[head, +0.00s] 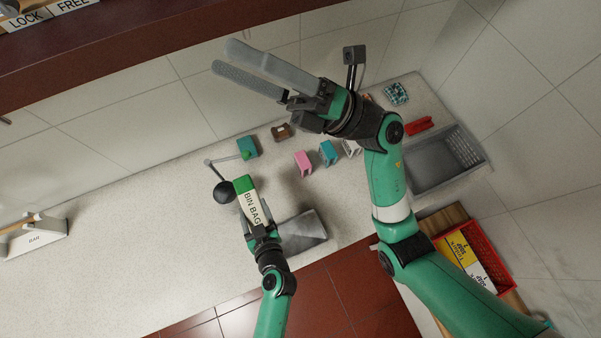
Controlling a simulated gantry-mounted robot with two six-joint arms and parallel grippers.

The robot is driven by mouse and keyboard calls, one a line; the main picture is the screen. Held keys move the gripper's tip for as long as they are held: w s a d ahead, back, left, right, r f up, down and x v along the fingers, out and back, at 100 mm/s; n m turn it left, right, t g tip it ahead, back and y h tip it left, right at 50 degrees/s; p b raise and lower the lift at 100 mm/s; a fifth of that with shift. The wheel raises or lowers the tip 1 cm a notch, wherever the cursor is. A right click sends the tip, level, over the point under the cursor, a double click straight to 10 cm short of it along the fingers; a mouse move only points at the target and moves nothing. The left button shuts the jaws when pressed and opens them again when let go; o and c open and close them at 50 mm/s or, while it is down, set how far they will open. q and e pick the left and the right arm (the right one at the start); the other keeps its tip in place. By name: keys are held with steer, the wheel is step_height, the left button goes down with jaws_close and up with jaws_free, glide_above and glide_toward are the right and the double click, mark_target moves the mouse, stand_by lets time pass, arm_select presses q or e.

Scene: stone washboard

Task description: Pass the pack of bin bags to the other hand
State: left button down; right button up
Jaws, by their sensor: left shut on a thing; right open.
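The pack of bin bags (248,203) is a green and white box with "BIN BAG" printed on it. My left gripper (262,232) is shut on its lower end and holds it near the front edge of the stone counter. The pack's top end points up and slightly left in the head view, and its lower end is hidden by the fingers. My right gripper (252,70) is open and empty, up and to the right of the pack, its long grey fingers pointing left. The two grippers are well apart.
A grey basin (302,232) lies just right of the pack. A dark ball-ended lever (224,192) stands close left of it. Several small pink, blue and brown items, including a pink one (303,162), sit behind. A grey crate (420,177) is at right. The counter's left is mostly clear.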

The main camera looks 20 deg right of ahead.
step_height(320, 180, down, 24)
steer(key=m+g+h, duration=0.2)
steer(key=g+h, duration=0.1)
steer(key=h, duration=0.3)
steer(key=s+d+f+m+g+h, duration=0.1)
steer(key=s+f, duration=0.3)
steer(key=f, duration=0.6)
steer(key=s+d+f+m+g+h, duration=0.1)
steer(key=s+d+f+m+h, duration=0.1)
steer(key=f, duration=0.8)
steer(key=shift+s+f+m, duration=0.25)
steer(key=shift+s+m, duration=0.35)
steer(key=shift+s, duration=0.65)
